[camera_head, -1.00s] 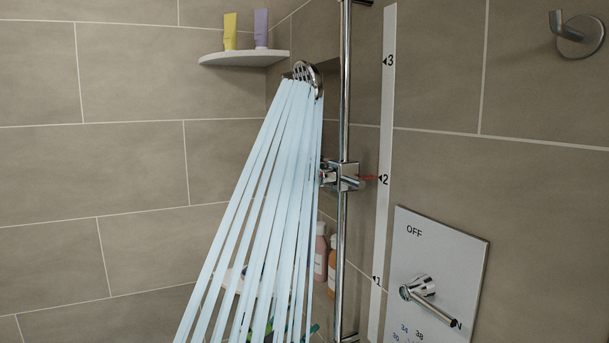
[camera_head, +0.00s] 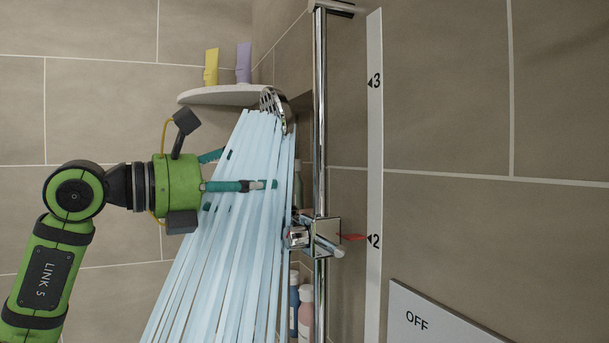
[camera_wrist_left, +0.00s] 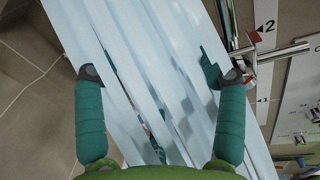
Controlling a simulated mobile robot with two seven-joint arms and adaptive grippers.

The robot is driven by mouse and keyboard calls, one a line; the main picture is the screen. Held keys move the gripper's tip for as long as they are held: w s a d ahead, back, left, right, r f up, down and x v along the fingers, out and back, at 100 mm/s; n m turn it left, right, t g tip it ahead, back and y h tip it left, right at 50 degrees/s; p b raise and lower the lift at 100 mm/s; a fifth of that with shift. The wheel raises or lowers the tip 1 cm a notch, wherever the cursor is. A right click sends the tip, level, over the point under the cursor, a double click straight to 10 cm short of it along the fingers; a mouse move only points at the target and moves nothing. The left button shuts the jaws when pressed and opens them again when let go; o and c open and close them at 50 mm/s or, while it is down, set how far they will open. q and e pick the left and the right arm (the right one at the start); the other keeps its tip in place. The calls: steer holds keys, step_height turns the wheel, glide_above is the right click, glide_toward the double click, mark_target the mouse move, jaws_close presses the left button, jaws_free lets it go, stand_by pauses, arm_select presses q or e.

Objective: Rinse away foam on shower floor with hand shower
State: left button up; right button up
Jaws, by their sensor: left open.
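The chrome hand shower head (camera_head: 274,108) hangs on the rail side, and pale blue water streams (camera_head: 215,260) spread from it down and left. Its slider holder (camera_head: 325,238) sits on the rail, with a red pointer (camera_head: 354,237) at mark 2. My left gripper (camera_head: 250,172) is open just below the head, among the streams. In the left wrist view, the streams run between and past its fingers (camera_wrist_left: 160,75), with nothing gripped. The hand shower's handle is largely hidden by the water. Foam and shower floor cannot be made out. My right gripper is not in view.
A vertical chrome rail (camera_head: 320,120) stands beside a white scale strip (camera_head: 375,150). A corner shelf (camera_head: 225,95) holds a yellow tube (camera_head: 211,67) and a purple tube (camera_head: 243,62). Bottles (camera_head: 305,312) stand low behind the rail. A control plate (camera_head: 440,325) reads OFF.

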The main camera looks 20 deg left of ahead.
mark_target(282, 172)
arm_select(q)
steer(key=w+d+p, duration=0.1)
steer(key=w+r+p, duration=0.1)
steer(key=w, duration=0.1)
steer(key=w+d+p, duration=0.1)
steer(key=p, duration=0.1)
steer(key=shift+w+d+r, duration=0.15)
steer(key=shift+d+r, duration=0.1)
steer(key=shift+d, duration=0.05)
steer(key=shift+w+d+f, duration=0.15)
steer(key=shift+w+d, duration=0.05)
steer(key=shift+w, duration=0.2)
steer(key=shift+c, duration=0.4)
jaws_close()
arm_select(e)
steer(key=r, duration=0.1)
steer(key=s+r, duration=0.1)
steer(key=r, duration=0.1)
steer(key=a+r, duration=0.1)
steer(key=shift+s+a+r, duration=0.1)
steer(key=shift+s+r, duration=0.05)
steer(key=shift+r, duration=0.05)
